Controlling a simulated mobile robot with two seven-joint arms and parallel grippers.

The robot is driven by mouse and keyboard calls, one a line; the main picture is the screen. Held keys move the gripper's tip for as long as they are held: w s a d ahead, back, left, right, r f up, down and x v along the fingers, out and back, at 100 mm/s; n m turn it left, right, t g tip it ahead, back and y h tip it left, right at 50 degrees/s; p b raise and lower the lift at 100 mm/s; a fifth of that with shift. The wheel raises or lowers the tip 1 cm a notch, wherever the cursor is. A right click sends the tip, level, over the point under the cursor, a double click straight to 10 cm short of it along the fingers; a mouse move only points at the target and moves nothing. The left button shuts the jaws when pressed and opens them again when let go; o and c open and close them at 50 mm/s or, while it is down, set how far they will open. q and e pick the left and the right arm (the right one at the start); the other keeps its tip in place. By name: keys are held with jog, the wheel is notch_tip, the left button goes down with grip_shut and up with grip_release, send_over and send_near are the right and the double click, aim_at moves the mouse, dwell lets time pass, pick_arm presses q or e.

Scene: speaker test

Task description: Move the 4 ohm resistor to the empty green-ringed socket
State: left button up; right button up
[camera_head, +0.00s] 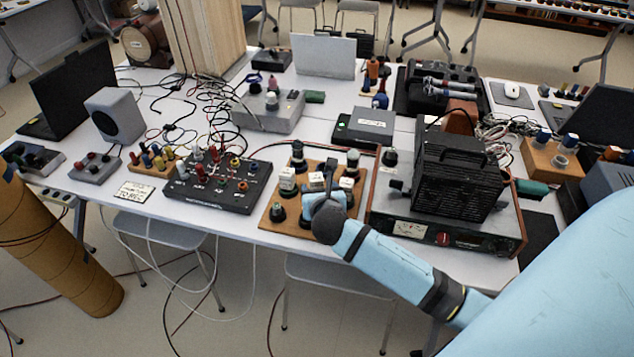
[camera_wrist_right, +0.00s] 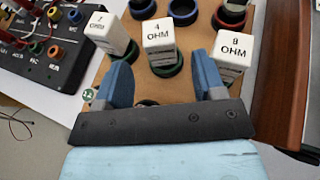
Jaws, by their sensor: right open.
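The 4 ohm resistor (camera_wrist_right: 159,38) is a white block labelled "4 OHM", standing in the middle of a row on the wooden socket board (camera_head: 268,228). My right gripper (camera_wrist_right: 163,66) is open, with its two blue fingers on the near side of this block, pointing towards it and holding nothing. In the head view the right gripper (camera_head: 321,188) is over the board and partly hides the middle block. A green-ringed socket (camera_wrist_right: 148,103) shows partly between the fingers, its near part hidden by the gripper. My left gripper is not in view.
White blocks stand on both sides: one at left (camera_wrist_right: 111,32) with an unclear number, and an 8 ohm block (camera_wrist_right: 234,48) at right. Darker-ringed sockets (camera_wrist_right: 183,12) lie behind. A black terminal box (camera_head: 215,186) is left of the board; a black-finned amplifier (camera_head: 455,180) is right.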

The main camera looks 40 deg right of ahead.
jog(key=s+a+f+m+y, duration=0.1)
jog(key=s+a, duration=0.1)
jog(key=s, duration=0.1)
jog(key=s+a+m+y, duration=0.1)
jog(key=s+a+m, duration=0.1)
jog(key=s+a+f+m, duration=0.1)
jog(key=s+a+m, duration=0.1)
jog(key=s, duration=0.1)
jog(key=shift+s+a+f+g+y+p, duration=0.15)
jog(key=shift+s+f+g+y+p, duration=0.15)
jog(key=shift+s+g+y, duration=0.1)
jog(key=s+a+f+m+y, duration=0.3)
jog(key=s+a+m, duration=0.2)
jog(key=m, duration=0.6)
jog(key=s+a+f+m+y, duration=0.3)
jog(key=s+m, duration=0.4)
jog(key=m, duration=0.5)
jog(key=shift+s+a+f+g+y, duration=0.3)
jog(key=shift+s+a+f+g, duration=0.1)
jog(key=shift+a+f, duration=0.4)
jog(key=shift+r, duration=0.15)
